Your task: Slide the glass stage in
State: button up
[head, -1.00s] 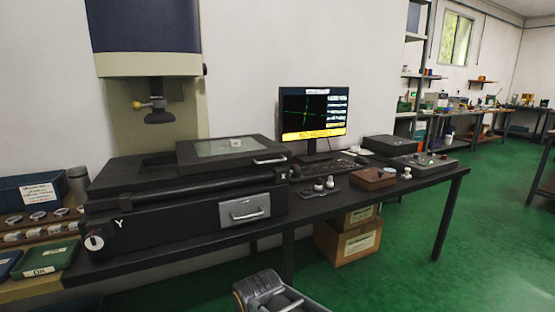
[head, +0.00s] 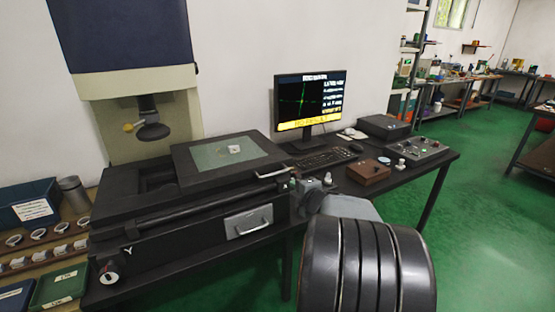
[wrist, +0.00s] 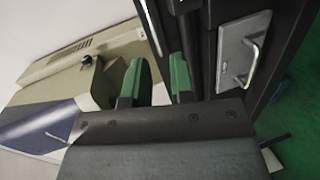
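The glass stage (head: 200,154) is a dark frame around a pale glass plate, with a small light part (head: 234,149) on the glass. It sits on the black measuring machine (head: 150,240), toward its right, with a dark opening to its left. Its silver bar handle (head: 274,173) is at the front right corner. My gripper (wrist: 157,80) shows two green-padded fingers spread apart with nothing seen between them. In the head view it is close to the machine's right end, just right of the stage handle, partly hidden by my arm. I cannot tell whether it touches anything.
A silver panel with a handle (head: 249,221) is on the machine's front; it also shows in the wrist view (wrist: 237,55). The optical head (head: 151,125) hangs over the machine's back left. A monitor (head: 309,101), keyboard (head: 325,159) and brown box (head: 367,171) stand to the right.

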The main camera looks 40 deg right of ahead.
aim_at(278, 173)
jog(key=shift+n+t+y, duration=0.3)
jog(key=shift+n+y, duration=0.2)
jog(key=shift+n, duration=0.3)
jog(key=x, duration=0.8)
jog(key=r+x, duration=0.1)
jog(key=x, duration=0.4)
jog(key=shift+w+d, duration=0.1)
jog(key=shift+d, duration=0.1)
jog(key=shift+c, duration=0.5)
grip_shut()
